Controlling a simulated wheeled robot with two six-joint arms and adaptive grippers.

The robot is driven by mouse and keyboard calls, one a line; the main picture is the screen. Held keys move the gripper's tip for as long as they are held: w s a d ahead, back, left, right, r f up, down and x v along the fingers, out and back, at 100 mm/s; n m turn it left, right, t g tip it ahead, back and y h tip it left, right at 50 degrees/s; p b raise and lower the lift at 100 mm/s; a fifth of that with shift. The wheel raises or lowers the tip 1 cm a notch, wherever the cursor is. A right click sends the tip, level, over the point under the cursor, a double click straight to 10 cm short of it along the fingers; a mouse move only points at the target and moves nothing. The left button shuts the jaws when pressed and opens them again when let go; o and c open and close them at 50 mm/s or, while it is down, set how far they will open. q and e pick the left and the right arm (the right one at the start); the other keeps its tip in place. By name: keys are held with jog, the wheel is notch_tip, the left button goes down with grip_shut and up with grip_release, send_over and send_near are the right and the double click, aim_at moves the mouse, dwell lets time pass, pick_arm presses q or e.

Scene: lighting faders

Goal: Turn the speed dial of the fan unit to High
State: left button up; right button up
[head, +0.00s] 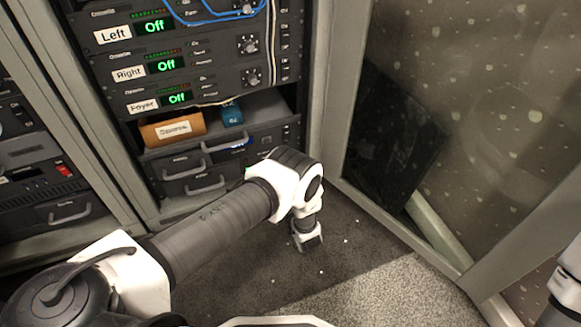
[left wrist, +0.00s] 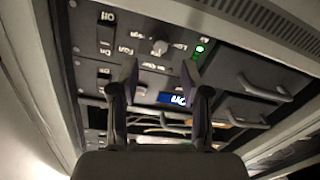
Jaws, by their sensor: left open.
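The speed dial (left wrist: 159,47) is a small dark knob on a dark panel in the left wrist view, which appears turned over. It lies beyond and between the fingertips of my left gripper (left wrist: 160,72). The gripper is open with nothing between its fingers, and no contact with the knob shows. The panel, apparently the fan unit (left wrist: 140,63), has a lit green lamp, a blue display and white lettering too blurred to read fully. In the head view my left gripper (head: 308,242) hangs low before the rack, and my arm hides part of the lower units. My right gripper is out of view.
The rack has Left, Right and Foyer units (head: 165,66) reading Off. Below, a shelf holds an orange-brown box (head: 172,129) and a blue item (head: 231,114). Drawers with handles (head: 190,170) sit lower.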

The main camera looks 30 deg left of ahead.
pick_arm(q)
jog(key=b+x, duration=0.1)
jog(key=x, duration=0.2)
jog(key=b+x, duration=0.1)
jog(key=x, duration=0.1)
jog(key=shift+f+b, duration=0.3)
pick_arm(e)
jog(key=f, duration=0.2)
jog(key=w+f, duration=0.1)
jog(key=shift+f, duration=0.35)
pick_arm(q)
jog(key=shift+w+a+r, duration=0.15)
jog(key=shift+w+a, duration=0.3)
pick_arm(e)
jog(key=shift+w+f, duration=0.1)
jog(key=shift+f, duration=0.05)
pick_arm(q)
jog(key=shift+r, duration=0.1)
grip_shut()
